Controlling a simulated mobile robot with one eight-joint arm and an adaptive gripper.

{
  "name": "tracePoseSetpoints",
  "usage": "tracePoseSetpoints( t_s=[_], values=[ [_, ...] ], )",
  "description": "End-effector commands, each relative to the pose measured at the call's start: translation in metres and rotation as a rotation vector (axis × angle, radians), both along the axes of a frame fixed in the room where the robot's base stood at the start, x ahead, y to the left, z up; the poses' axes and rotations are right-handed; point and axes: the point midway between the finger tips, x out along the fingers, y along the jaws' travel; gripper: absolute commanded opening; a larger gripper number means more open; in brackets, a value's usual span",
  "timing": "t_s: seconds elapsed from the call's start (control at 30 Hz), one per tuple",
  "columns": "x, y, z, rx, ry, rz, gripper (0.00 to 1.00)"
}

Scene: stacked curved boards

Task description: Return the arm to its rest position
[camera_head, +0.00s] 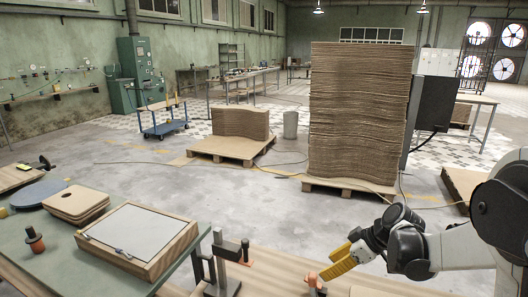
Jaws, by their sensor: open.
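My arm comes in from the right edge in the head view, bent low over the front right. My gripper (338,262) has yellow fingers that point left and down near the front edge of the workbench. Its jaws are open and I see nothing held between them. The fingers are close above and right of a small orange-topped fitting (313,281); I cannot tell whether they touch it.
A tall stack of curved boards (358,115) stands on a pallet behind the gripper, with a shorter stack (240,123) to its left. Open floor lies between.

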Motion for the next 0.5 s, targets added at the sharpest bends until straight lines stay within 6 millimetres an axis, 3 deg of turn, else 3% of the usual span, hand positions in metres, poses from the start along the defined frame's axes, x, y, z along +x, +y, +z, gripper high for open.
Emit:
tracePoseSetpoints(
  t_s=[0.03,0.2,0.5],
  values=[
    [-0.012,0.006,0.015,-0.018,0.02,-0.046,0.52],
    [-0.048,0.015,0.054,-0.069,0.071,-0.234,0.52],
    [-0.124,0.021,0.099,-0.121,0.085,-0.56,0.52]
  ],
)
